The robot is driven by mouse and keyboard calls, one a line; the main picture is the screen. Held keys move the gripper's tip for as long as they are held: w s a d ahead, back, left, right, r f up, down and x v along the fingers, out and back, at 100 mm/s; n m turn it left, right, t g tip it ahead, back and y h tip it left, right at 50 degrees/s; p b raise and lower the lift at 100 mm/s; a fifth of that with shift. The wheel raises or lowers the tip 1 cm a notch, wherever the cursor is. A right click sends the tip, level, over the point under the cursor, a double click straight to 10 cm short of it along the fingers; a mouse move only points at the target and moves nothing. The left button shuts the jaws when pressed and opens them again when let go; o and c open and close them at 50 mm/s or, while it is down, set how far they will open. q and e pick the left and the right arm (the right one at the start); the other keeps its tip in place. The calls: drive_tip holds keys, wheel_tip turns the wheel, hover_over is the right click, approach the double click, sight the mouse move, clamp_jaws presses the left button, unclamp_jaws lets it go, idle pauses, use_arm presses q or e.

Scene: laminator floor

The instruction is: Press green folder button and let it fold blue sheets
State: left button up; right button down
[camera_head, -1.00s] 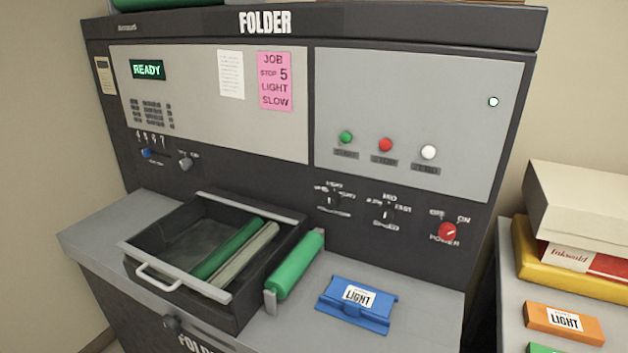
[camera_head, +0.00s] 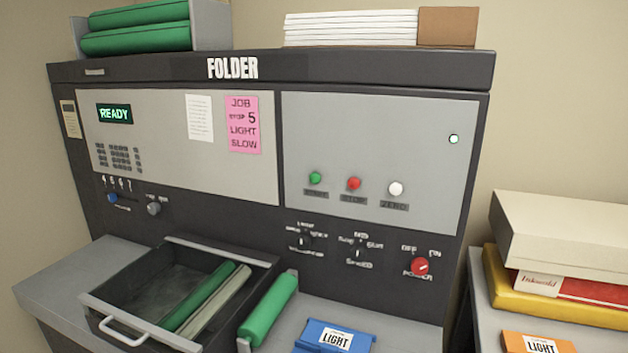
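The folder machine (camera_head: 180,220) stands ahead with a lit READY display (camera_head: 114,114). Its green start button (camera_head: 315,178) is at the left of a row on the right-hand panel, beside a red stop button (camera_head: 354,184) and a white zero button (camera_head: 396,189). A pink note (camera_head: 243,125) reads job, stop 5, light, slow. The red power knob (camera_head: 419,266) is at lower right. The open black tray (camera_head: 130,275) holds a green and a grey roller. No blue sheets are visible. Neither of my grippers is in view.
A green roller (camera_head: 268,310) on a bracket stands right of the tray. A blue block labelled LIGHT (camera_head: 335,338) lies on the machine's ledge. A side table bears boxes (camera_head: 560,235) and an orange LIGHT block (camera_head: 538,342). White stacks (camera_head: 350,28) sit on top.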

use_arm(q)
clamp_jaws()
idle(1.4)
